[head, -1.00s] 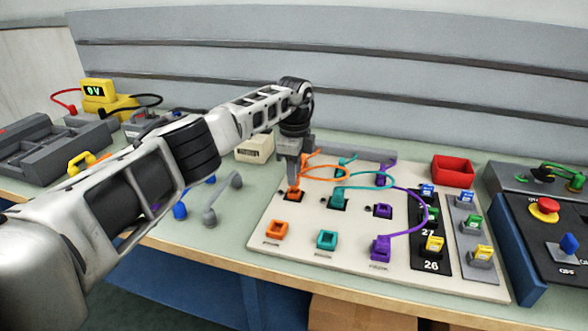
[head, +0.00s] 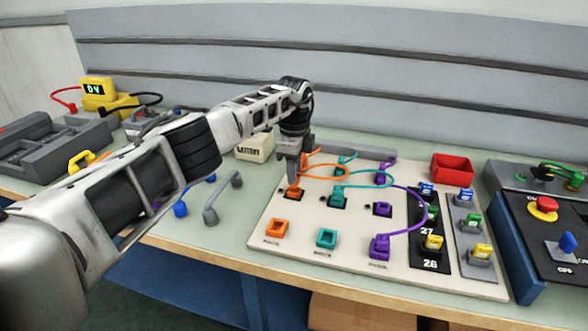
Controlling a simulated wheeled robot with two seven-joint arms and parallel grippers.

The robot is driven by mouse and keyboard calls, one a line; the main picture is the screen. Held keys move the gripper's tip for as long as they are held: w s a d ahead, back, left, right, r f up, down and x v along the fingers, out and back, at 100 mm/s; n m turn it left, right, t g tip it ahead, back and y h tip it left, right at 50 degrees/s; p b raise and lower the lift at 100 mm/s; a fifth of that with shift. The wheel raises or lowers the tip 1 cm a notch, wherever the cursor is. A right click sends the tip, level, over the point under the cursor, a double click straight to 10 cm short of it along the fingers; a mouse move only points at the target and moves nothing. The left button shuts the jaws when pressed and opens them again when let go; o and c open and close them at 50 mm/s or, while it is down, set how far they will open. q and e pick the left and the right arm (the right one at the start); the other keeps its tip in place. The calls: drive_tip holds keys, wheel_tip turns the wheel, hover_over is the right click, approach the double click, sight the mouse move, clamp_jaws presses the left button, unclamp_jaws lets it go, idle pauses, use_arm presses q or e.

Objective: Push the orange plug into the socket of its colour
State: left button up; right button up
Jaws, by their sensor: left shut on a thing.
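The orange plug (head: 293,191) is at the left of the board's middle row, over a dark plate, with an orange cable running to the back of the board. My left gripper (head: 292,178) comes down from above and is shut on the plug. I cannot tell whether the plug is still seated or slightly raised. The orange socket (head: 277,229) is empty in the front row, nearer the camera and slightly left of the plug. My right gripper is not in view.
The front row also holds an empty teal socket (head: 327,238) and a purple plug (head: 380,246). A teal plug (head: 338,195) stands right of my gripper, its cable looping near the orange one. A red bin (head: 453,170) is behind. Grey handles (head: 224,198) lie left of the board.

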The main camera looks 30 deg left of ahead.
use_arm(q)
drive_tip(key=shift+f, duration=0.2)
drive_tip(key=shift+f+b, duration=0.5)
drive_tip(key=shift+f, duration=0.25)
drive_tip(key=o, duration=1.5)
wheel_tip(320, 180, up, 6)
drive_tip(key=p, duration=0.6)
drive_tip(key=shift+r, duration=1.25)
